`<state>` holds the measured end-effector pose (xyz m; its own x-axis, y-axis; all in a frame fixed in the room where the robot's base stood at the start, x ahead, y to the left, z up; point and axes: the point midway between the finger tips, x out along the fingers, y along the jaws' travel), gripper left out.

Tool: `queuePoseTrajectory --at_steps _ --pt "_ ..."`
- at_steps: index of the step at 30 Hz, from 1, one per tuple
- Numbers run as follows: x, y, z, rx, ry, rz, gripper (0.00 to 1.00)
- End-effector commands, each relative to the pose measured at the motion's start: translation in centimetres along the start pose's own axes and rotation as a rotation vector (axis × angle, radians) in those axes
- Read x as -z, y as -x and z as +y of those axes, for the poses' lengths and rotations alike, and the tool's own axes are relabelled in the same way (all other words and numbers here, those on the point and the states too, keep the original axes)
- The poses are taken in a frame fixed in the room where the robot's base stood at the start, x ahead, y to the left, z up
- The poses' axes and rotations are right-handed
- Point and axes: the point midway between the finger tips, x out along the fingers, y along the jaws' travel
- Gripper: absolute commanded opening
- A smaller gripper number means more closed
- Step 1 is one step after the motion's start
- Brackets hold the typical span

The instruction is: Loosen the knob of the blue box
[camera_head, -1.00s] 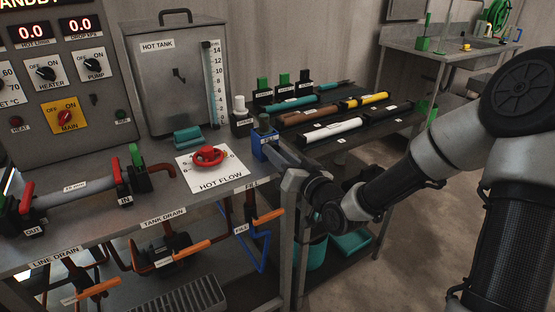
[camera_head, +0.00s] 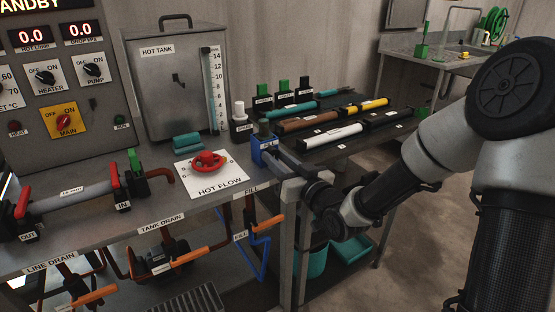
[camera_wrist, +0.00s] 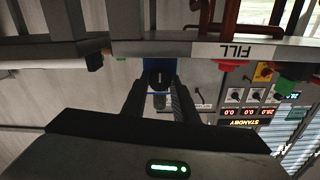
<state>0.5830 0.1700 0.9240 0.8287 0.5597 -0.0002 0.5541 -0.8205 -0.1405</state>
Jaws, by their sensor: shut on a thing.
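The blue box (camera_head: 257,154) stands at the right front corner of the bench, with a grey-green cap (camera_head: 263,128) on top. In the wrist view the blue box (camera_wrist: 147,68) is seen upside down. A dark knob with a pale mark (camera_wrist: 160,76) faces the wrist camera. My gripper (camera_head: 280,157) reaches the box from the right in the head view. In the wrist view my gripper's fingers (camera_wrist: 160,92) lie on either side of the knob and are shut on it. The fingertips' contact is partly hidden.
A red wheel on the HOT FLOW plate (camera_head: 208,161) sits just left of the box. Black, white and green-topped holders (camera_head: 282,95) stand behind it. A rack of coloured tubes (camera_head: 350,145) lies to the right. Orange-handled valves (camera_head: 262,224) hang below the bench edge.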

Motion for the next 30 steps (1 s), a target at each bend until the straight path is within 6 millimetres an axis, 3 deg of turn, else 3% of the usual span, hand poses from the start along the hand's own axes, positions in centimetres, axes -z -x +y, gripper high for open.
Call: queuePoseTrajectory --at_steps 2,3,6,14,19,30 --pt "0.0 0.0 0.1 -0.001 0.001 -0.001 0.04" --pt "0.0 0.0 0.1 -0.001 0.001 -0.001 0.31" --pt "0.0 0.0 0.0 -0.001 0.001 -0.001 0.45" --pt "0.0 0.0 0.0 0.000 0.000 0.000 0.45" --pt "0.1 1.2 0.1 -0.002 0.000 -0.001 0.45" --pt "0.7 9.2 0.0 -0.003 -0.005 -0.003 0.45"
